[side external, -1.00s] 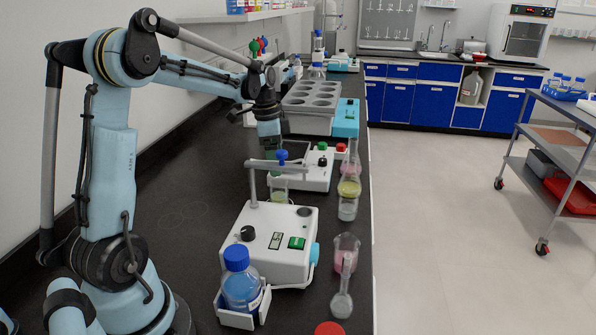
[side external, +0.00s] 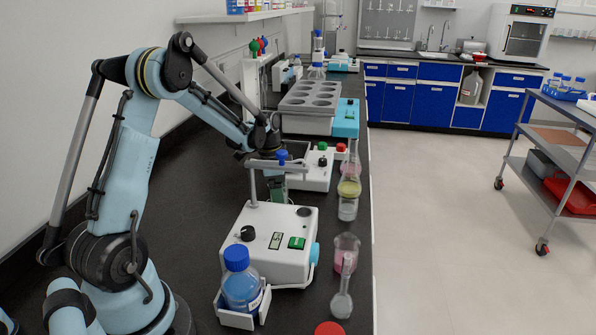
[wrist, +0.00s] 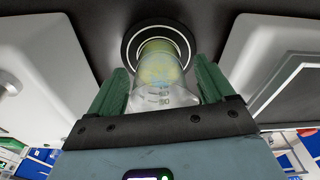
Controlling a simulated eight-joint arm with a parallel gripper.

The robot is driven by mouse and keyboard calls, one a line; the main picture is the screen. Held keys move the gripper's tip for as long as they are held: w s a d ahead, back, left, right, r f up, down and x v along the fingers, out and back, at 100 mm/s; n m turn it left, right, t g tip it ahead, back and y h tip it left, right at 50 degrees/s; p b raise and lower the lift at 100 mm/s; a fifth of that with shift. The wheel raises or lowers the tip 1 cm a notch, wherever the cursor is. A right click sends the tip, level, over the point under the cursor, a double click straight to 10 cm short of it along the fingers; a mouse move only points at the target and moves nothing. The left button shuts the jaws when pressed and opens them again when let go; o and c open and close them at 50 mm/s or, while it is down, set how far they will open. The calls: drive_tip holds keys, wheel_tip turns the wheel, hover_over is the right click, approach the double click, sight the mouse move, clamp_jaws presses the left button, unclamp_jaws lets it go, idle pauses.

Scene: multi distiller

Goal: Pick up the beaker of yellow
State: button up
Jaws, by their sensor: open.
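The beaker of yellow (wrist: 160,92) is clear, with pale yellow liquid. In the wrist view it stands on a round black plate with white rings (wrist: 136,44). My gripper (wrist: 162,72) is open, with one green finger on each side of the beaker. I cannot tell whether either finger touches the glass. In the side view my gripper (side external: 277,188) is low behind the front white device's stand, and the beaker is hidden there.
A white device with knobs (side external: 270,243) and a stand rod is in front of my gripper; another white device (side external: 312,176) is behind it. Glassware with yellow (side external: 349,189) and pink liquid (side external: 346,254) stands along the bench's right edge. A blue-capped bottle (side external: 241,279) is in front.

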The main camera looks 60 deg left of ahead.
drive_tip(key=shift+c, duration=0.5)
drive_tip(key=c, duration=1.1)
drive_tip(key=shift+c, duration=0.3)
drive_tip(key=shift+r, duration=0.2)
